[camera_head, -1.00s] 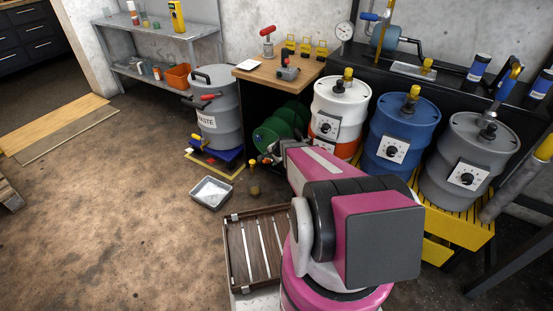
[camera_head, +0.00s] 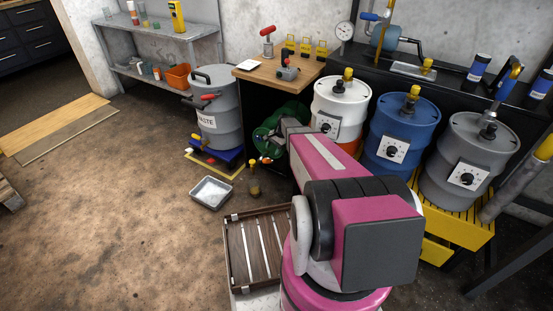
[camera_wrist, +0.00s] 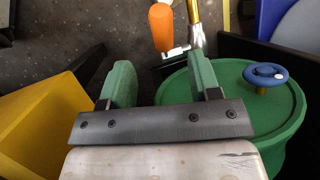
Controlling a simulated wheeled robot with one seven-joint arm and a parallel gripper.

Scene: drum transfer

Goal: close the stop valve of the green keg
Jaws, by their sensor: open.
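The green keg (camera_head: 268,137) lies on its side below the wooden bench, partly hidden by my arm. In the wrist view its round green end (camera_wrist: 235,115) fills the lower right, with a blue round knob (camera_wrist: 266,74). The stop valve shows an orange lever handle (camera_wrist: 161,27) beside a brass pipe (camera_wrist: 194,14); the two run roughly side by side. My gripper (camera_wrist: 160,72) is open, with green fingers apart. The handle appears beyond the fingertips and between them in the picture; nothing is held. In the head view my wrist hides most of the gripper.
A yellow block (camera_wrist: 45,125) is close to the left finger. A metal tray (camera_head: 211,192) and a slatted wooden crate (camera_head: 260,250) stand on the floor nearby. White (camera_head: 341,108), blue (camera_head: 400,133) and grey drums (camera_head: 470,160) stand to the right.

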